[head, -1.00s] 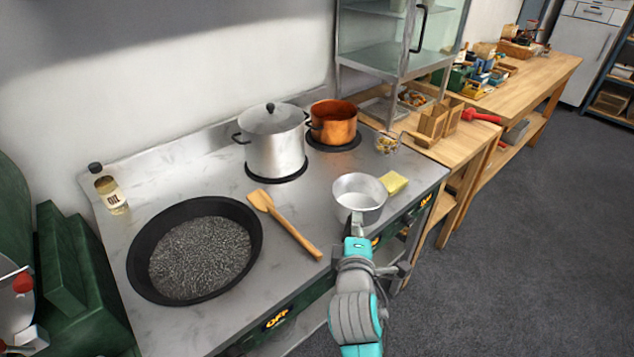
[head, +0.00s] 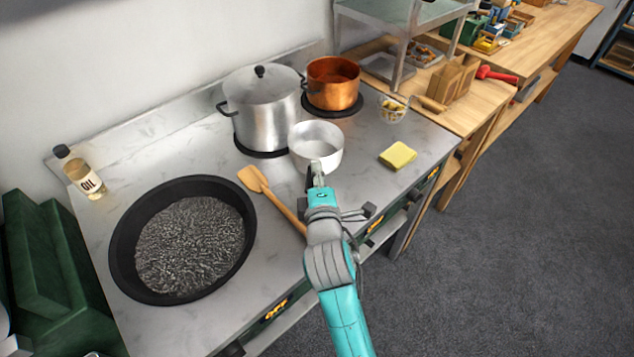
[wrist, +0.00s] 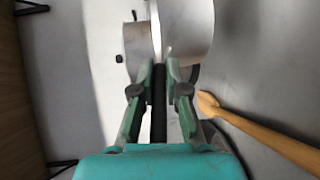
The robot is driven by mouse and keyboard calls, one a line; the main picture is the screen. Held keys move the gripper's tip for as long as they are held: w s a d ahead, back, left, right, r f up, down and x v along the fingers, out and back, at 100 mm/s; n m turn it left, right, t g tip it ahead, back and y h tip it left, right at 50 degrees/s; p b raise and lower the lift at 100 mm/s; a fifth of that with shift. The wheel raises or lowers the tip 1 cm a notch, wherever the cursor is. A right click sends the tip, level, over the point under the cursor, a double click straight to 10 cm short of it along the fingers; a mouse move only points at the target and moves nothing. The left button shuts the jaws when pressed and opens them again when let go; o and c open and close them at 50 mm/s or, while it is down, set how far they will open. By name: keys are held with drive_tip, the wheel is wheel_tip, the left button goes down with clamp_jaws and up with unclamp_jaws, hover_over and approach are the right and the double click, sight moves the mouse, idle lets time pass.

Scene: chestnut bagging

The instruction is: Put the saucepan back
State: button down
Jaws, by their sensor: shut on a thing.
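The saucepan (head: 318,150) is a small, empty-looking metal pan in front of the large lidded pot in the head view. My gripper (head: 316,172) is shut on its handle, on the side facing me. In the wrist view my gripper (wrist: 160,80) has its two green fingers on either side of the dark handle (wrist: 159,105), and the pan's pale body is beyond them. The pan looks upright. I cannot tell whether its base touches the stove top (head: 345,205).
A lidded pot (head: 262,105) and a copper pot (head: 333,85) stand behind. A black roasting pan (head: 122,240), wooden spatula (head: 256,181) and oil bottle (head: 82,175) are to the left. A yellow sponge (head: 398,155) and a glass bowl (head: 393,108) are to the right.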

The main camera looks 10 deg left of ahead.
drive_tip(key=shift+f, duration=1.85)
drive_tip(key=c, duration=1.2)
unclamp_jaws()
drive_tip(key=v, duration=1.2)
drive_tip(key=shift+s, duration=0.1)
